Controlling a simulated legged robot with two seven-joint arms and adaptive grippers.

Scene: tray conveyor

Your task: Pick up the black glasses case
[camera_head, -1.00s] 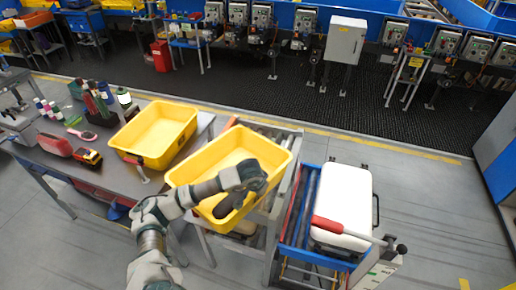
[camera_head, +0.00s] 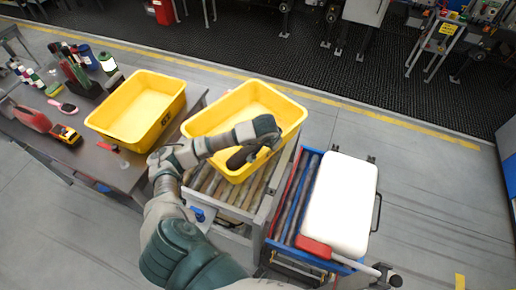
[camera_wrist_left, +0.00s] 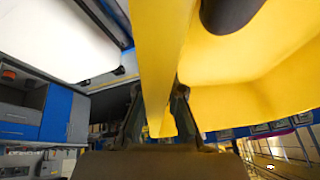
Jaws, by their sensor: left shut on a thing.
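My left gripper (camera_head: 272,147) is at the tray's right side. In the left wrist view its two fingers (camera_wrist_left: 157,118) stand on either side of the yellow wall, shut on it. The case is apart from the fingers. My right gripper is not in view.
The tray rests on a roller conveyor (camera_head: 232,190) with bare rollers in front. A white case (camera_head: 340,203) with a red-handled thing (camera_head: 314,247) stands on a blue-framed roller cart to the right. A second yellow bin (camera_head: 137,108) sits on the cluttered table at left.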

